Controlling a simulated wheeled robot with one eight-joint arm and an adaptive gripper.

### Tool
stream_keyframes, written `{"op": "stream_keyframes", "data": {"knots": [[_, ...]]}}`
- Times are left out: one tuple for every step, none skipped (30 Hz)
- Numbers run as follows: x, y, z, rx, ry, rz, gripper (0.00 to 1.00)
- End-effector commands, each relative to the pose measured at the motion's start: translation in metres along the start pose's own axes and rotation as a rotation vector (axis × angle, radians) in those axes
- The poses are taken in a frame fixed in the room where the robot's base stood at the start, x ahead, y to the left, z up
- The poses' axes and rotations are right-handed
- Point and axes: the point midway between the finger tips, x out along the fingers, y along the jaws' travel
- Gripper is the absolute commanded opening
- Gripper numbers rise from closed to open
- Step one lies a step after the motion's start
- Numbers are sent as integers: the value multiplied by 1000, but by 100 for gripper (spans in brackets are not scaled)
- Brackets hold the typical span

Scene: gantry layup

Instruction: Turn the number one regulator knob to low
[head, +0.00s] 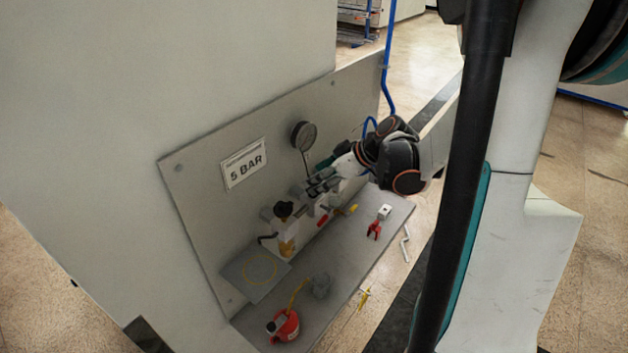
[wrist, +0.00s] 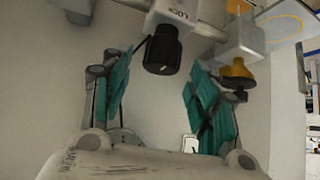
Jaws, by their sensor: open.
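A black knob (wrist: 162,50) with a small pale mark hangs from a white block with an upside-down label in the wrist view. It lies between and just beyond the fingers of my gripper (wrist: 160,72), with a gap on both sides. The teal fingers are spread and hold nothing. In the head view my gripper (head: 322,182) is in front of the grey panel, among the fittings. A black knob (head: 283,209) stands there above a yellow and white body. I cannot read a number or a low mark on any knob.
The panel carries a gauge (head: 303,136) and a "5 BAR" sign (head: 244,163). Below are a small shelf with a yellow circle (head: 258,268), a red can-like item (head: 284,326) and a red clip (head: 374,230). A yellow fitting (wrist: 238,72) is close to the right finger.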

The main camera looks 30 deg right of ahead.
Motion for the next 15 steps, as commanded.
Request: {"op": "stream_keyframes", "data": {"knots": [[-12, 1, 0, 4, 0, 2, 55], [-18, 0, 1, 4, -1, 2, 55], [-26, 0, 0, 3, -1, 2, 55], [-31, 0, 1, 3, -1, 2, 55], [-37, 1, 1, 3, -1, 3, 55], [-45, 0, 1, 3, -1, 2, 55], [-50, 0, 1, 3, -1, 1, 55], [-55, 0, 1, 2, -1, 2, 55], [-61, 0, 1, 2, -1, 2, 55], [-65, 0, 0, 2, -1, 2, 55], [-69, 1, 0, 2, -1, 2, 55], [-74, 1, 1, 2, -1, 1, 55], [-77, 0, 1, 2, -1, 1, 55], [-80, 0, 0, 1, -1, 0, 55], [-82, 0, 0, 1, 0, 0, 55]]}}
